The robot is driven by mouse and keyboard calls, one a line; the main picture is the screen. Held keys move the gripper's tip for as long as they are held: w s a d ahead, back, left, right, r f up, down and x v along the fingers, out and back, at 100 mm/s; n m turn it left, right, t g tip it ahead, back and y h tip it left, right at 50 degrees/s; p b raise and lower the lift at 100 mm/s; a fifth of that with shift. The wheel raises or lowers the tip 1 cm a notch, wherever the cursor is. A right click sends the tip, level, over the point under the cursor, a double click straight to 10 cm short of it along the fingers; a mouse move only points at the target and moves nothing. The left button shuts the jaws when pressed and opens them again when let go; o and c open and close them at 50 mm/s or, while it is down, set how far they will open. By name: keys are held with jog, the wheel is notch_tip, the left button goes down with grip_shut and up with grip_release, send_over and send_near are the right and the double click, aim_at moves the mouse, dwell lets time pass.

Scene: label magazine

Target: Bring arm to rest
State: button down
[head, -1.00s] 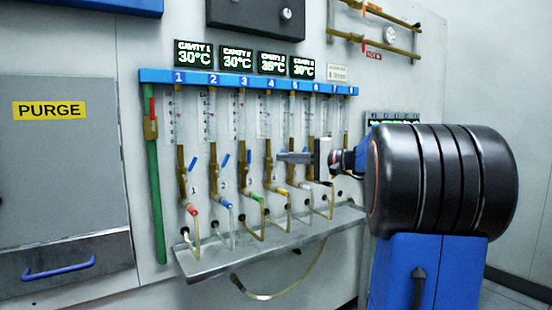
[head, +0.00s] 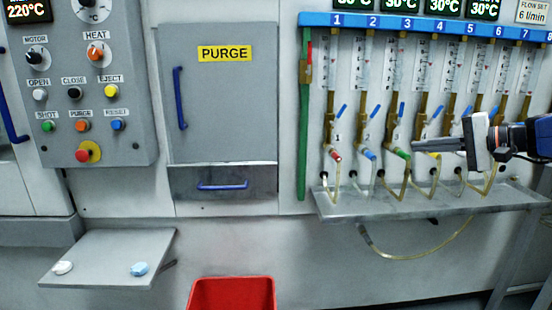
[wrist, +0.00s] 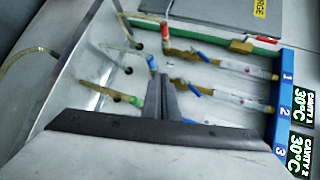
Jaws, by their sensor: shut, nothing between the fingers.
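My gripper (head: 414,145) reaches in from the right edge of the head view, level and pointing left. Its thin grey fingers are shut with nothing between them. It is in front of the row of flow tubes, near the yellow-marked valve (head: 431,156). In the wrist view my gripper's fingertips (wrist: 158,78) lie together near the green-marked hose fitting (wrist: 138,90); I cannot tell whether they touch it. Most of my arm is outside the head view.
A metal shelf (head: 400,208) juts out below the tubes, with a hose (head: 420,256) hanging under it. A purge door (head: 222,100) and a button panel (head: 85,95) are further left. A small side shelf (head: 105,245) holds two small pieces. A red bin (head: 232,291) stands below.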

jog(key=s+a+f+n+g+h, duration=0.3)
jog(key=s+a+f+g+h, duration=0.15)
jog(key=s+a+f, duration=0.9)
jog(key=s+d+f+n+g+h, duration=0.1)
jog(key=s+f+n+h, duration=0.4)
jog(key=s+f, duration=0.8)
jog(key=shift+s+d+f+n, duration=0.2)
jog(key=shift+s+d+n, duration=0.35)
jog(key=shift+s, duration=0.35)
